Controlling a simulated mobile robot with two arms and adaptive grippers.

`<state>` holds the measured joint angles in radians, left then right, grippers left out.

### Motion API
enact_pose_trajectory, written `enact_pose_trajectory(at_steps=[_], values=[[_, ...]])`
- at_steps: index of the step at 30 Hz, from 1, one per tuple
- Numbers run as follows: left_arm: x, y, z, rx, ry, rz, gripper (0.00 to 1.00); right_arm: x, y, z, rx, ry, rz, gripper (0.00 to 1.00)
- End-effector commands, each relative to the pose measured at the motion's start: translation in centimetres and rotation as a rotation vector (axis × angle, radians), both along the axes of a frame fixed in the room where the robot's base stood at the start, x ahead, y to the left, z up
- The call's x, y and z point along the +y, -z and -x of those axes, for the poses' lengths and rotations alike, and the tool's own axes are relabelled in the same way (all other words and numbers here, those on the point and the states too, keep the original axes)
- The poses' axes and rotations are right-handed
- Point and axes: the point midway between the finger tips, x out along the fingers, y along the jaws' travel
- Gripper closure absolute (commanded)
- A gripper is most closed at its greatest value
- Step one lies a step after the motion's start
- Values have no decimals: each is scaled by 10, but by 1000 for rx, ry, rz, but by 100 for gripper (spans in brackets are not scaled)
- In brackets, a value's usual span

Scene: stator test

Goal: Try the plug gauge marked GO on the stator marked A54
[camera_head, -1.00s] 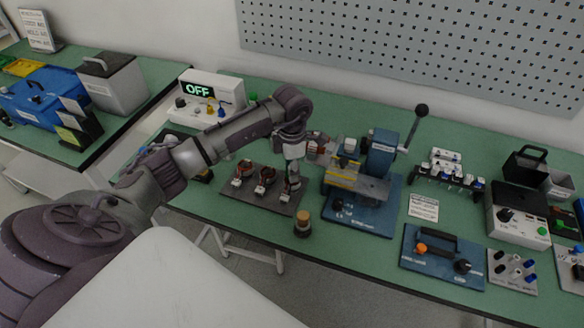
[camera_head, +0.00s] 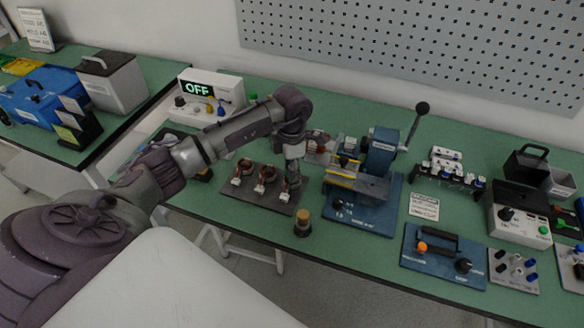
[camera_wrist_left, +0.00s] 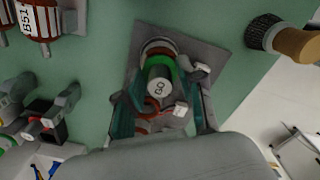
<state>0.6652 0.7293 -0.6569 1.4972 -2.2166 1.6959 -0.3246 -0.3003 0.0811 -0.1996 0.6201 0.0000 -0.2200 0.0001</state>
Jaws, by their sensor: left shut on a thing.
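My left gripper (camera_head: 293,160) is shut on the plug gauge, at the right end of the dark plate (camera_head: 240,196). In the left wrist view the gauge (camera_wrist_left: 158,88) is a grey cylinder with a green band, its end face marked GO, between the fingers. A stator (camera_wrist_left: 157,46) with a reddish-brown winding shows directly beyond it; it is the rightmost stator (camera_head: 293,183) on the plate. The gauge and fingers cover most of it; I cannot read its mark or tell how deep the gauge sits. Two more stators (camera_head: 244,168) (camera_head: 265,174) stand to its left. My right gripper is not in view.
A brush with a wooden handle (camera_head: 303,224) stands by the plate's front right corner. A blue lever press (camera_head: 380,160) is close on the right. A box reading OFF (camera_head: 205,92) stands behind.

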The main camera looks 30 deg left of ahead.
Motion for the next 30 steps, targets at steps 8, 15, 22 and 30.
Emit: enact_pose_trajectory(at_steps=[8,15,22,30], values=[[0,3,0,-1,0,0,100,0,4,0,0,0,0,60],[0,5,0,-1,0,-1,100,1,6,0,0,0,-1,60],[0,5,0,-1,0,-1,100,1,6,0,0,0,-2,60],[0,5,0,-1,0,0,100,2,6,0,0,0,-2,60]])
